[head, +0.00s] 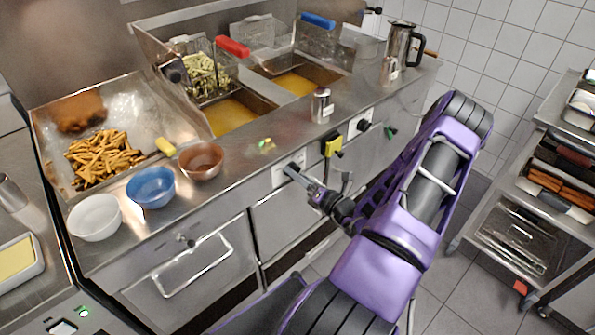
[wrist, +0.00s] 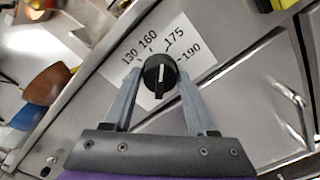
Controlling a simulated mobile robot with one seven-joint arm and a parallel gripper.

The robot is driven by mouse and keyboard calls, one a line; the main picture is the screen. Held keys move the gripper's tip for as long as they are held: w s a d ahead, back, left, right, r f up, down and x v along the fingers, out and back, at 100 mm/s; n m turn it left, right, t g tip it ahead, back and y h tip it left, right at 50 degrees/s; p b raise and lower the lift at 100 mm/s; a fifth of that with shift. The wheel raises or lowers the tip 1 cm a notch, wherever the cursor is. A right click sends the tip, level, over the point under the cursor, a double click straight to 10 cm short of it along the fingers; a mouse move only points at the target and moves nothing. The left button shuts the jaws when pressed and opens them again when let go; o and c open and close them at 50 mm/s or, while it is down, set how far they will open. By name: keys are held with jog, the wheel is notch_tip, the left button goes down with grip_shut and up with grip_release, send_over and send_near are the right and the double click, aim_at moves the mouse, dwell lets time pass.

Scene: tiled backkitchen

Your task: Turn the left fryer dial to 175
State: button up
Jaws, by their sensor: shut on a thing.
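The left fryer dial (wrist: 159,74) is a round black knob with a white pointer line, on a white label plate (wrist: 190,62) printed 130, 160, 175 and 190. The line runs nearly upright in the wrist view; its upper end faces roughly between 160 and 175. My gripper (wrist: 158,78) is shut on the dial, one grey finger at each side. In the head view my gripper (head: 297,176) reaches the left white plate (head: 283,171) on the fryer front and mostly hides the dial.
The right fryer dial (head: 363,125) is on its own plate. A wire-shelf trolley (head: 520,215) is at right.

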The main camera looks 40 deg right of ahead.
jog(key=shift+m+p, duration=0.45)
jog(key=shift+m, duration=0.65)
jog(key=o, duration=1.4)
jog(key=shift+c, duration=0.2)
jog(key=s+d, duration=0.1)
jog(key=s, duration=1.6)
jog(key=shift+s+d, duration=0.15)
jog(key=shift+s, duration=0.05)
